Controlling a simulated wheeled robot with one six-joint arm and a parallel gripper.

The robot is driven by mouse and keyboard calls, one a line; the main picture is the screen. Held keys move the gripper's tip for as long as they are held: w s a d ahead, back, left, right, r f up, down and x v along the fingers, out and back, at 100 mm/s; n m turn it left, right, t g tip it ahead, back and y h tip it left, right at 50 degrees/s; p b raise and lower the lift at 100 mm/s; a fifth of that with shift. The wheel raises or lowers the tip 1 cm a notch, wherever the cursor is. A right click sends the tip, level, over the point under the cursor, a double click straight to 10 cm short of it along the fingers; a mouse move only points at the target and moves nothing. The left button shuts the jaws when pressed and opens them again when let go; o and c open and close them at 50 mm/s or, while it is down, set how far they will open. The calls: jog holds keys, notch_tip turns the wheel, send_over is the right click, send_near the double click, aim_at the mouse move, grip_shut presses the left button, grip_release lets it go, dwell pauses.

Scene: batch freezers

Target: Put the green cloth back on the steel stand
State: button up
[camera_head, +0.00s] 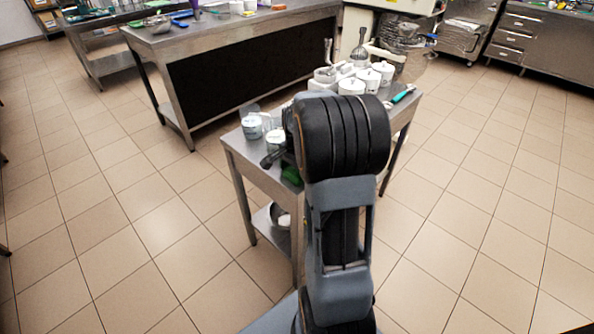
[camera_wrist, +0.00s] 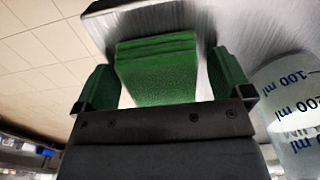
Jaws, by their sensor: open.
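The green cloth (camera_wrist: 155,80) is a folded, layered block in the wrist view, against the brushed steel top (camera_wrist: 195,18) near its edge. My gripper (camera_wrist: 162,65) is open, with one green-faced finger on each side of the cloth. A gap shows between each finger and the cloth. In the head view the steel stand (camera_head: 236,150) is partly behind my arm. A small green patch (camera_head: 292,175) shows at its near edge; I cannot tell whether it is cloth or finger.
A clear measuring beaker (camera_wrist: 292,105) stands close to my right finger in the wrist view. White lidded jars (camera_head: 252,127) and several white pots (camera_head: 351,87) stand on the stand, with a green-handled tool (camera_head: 402,94) at right. A long steel table (camera_head: 235,35) is behind. The floor is clear on both sides.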

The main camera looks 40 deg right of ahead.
notch_tip(320, 180, up, 11)
jog(key=p, duration=0.2)
jog(key=s+a+f+n+t, duration=0.1)
jog(key=s+a+n, duration=0.5)
jog(key=a+n, duration=0.2)
jog(key=s+a+f+n+t, duration=0.1)
jog(key=s+a+n+t, duration=0.1)
jog(key=s+a+n, duration=0.4)
jog(key=a+n, duration=0.2)
jog(key=a, duration=0.2)
jog(key=shift+a, duration=0.25)
jog(key=shift+w, duration=0.1)
